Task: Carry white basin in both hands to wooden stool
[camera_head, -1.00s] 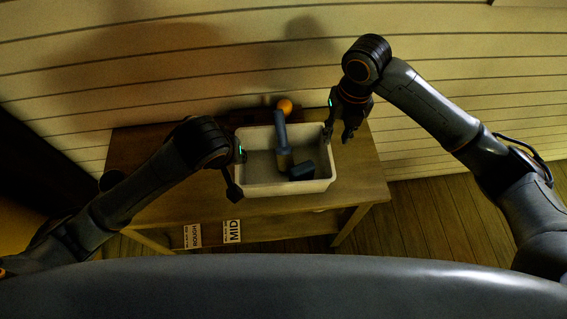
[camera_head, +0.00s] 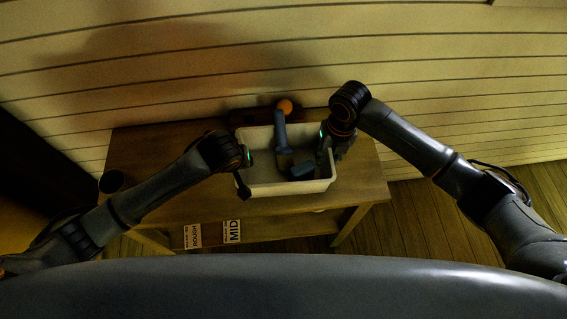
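The white basin (camera_head: 262,189) stands upright on a wooden table in the head view. A blue-grey tool (camera_head: 281,130) and a dark blue block-like thing (camera_head: 301,171) are in it. My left gripper (camera_head: 243,176) is at the basin's left wall, with a dark finger outside the wall. Whether it touches or grips the rim I cannot tell. My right gripper (camera_head: 330,156) is at the right wall, its fingers apart, seemingly one on each side of the rim. The wooden stool is not identifiable in this view.
The wooden table (camera_head: 365,181) stands against a plank wall (camera_head: 440,60). An orange ball-shaped thing (camera_head: 285,106) is behind the basin. A dark round container (camera_head: 112,181) is at the table's left end. Labels, one reading MID (camera_head: 232,232), are at the front. Open plank floor (camera_head: 440,220) lies right.

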